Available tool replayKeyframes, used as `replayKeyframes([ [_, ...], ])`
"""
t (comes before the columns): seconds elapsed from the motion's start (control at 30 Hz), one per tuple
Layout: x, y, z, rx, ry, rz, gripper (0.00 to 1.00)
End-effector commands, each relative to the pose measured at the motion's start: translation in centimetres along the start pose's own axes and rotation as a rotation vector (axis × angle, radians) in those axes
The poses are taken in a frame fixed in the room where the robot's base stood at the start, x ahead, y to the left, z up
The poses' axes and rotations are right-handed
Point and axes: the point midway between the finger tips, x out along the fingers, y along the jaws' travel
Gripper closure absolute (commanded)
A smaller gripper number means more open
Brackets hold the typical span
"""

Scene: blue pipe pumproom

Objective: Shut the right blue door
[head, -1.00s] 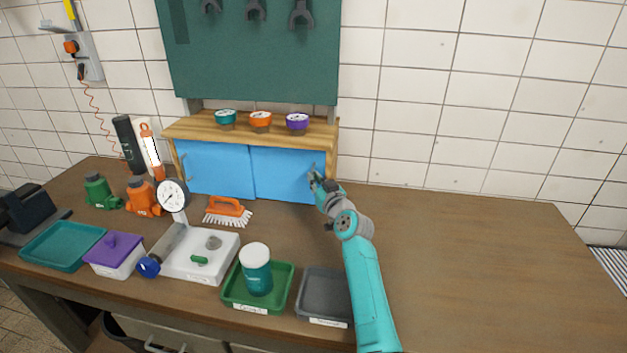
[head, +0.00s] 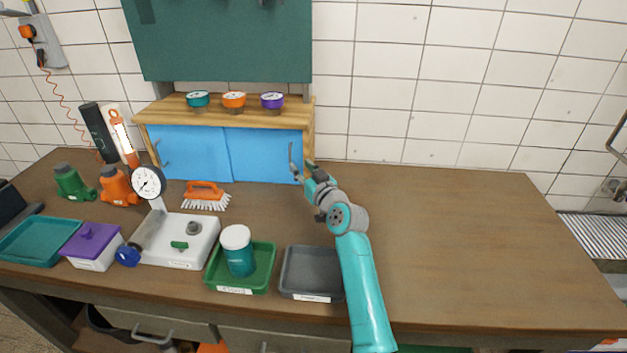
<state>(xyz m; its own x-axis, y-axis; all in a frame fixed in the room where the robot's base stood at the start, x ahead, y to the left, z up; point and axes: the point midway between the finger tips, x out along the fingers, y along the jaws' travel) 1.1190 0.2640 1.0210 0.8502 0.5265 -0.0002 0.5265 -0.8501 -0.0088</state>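The right blue door (head: 262,158) is on the low wooden cabinet at the back of the bench. It looks flush with the left blue door (head: 190,152), and I see no clear gap. Its thin grey handle (head: 291,156) is near its right edge. My gripper (head: 303,171) is just in front of and to the right of that handle, by the cabinet's right end. Its fingers look spread with nothing between them. Whether a finger touches the door is too small to tell.
An orange brush (head: 205,194) lies before the left door. A green tray (head: 262,270) with a teal jar and a grey tray (head: 300,272) are in front. The bench right of my arm is clear.

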Motion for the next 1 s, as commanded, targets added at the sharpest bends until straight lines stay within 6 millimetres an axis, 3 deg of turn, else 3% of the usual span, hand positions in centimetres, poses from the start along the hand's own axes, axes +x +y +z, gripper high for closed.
replayKeyframes([
  [0.2, -4.0, 0.1, 0.1, 0.0, 0.0, 0.003, 0.65],
  [0.4, -6.1, 0.2, 0.0, -0.001, 0.001, 0.002, 0.65],
  [0.87, -6.6, 0.3, 0.1, -0.002, 0.0, 0.005, 0.65],
  [1.0, -7.5, 1.5, 0.0, -0.035, 0.012, 0.042, 0.65],
])
